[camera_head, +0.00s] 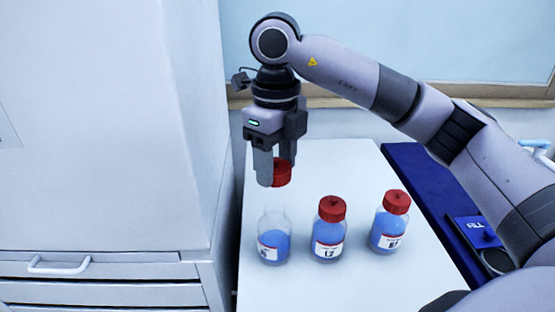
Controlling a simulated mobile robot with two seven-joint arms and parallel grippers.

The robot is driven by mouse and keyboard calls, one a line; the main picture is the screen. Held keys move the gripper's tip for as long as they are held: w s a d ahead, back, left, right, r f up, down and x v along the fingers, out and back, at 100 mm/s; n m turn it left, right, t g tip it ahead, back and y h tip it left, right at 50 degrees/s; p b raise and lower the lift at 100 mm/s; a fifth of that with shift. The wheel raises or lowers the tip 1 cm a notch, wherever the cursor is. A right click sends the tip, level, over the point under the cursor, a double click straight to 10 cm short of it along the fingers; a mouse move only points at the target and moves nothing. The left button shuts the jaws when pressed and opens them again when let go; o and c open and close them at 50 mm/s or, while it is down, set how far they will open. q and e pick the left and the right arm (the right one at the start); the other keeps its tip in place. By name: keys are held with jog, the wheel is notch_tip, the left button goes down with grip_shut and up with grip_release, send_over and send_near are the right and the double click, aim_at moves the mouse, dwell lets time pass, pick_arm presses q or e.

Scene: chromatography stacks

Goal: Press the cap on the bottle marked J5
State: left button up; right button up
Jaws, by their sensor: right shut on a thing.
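My right gripper (273,180) points down and is shut on a red cap (282,173). The cap is held above a clear bottle (272,242) at the left of the row, apart from its mouth. This bottle is upright, open at the top and part filled with blue; its label is too small to read surely, so I cannot confirm J5. My left gripper is not in view.
Two blue-filled bottles with red caps, a middle one (328,232) and a right one (389,225), stand close beside it on the white table (320,165). A grey cabinet (100,240) is at left. A blue surface (420,180) with a blue labelled item (474,230) is at right.

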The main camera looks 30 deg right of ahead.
aim_at(275, 208)
jog(key=shift+w+a, duration=0.1)
jog(key=shift+a, duration=0.05)
jog(key=shift+f, duration=0.15)
jog(key=shift+f+b, duration=2.4)
jog(key=shift+f, duration=0.7)
jog(key=shift+f, duration=0.15)
jog(key=o, duration=1.4)
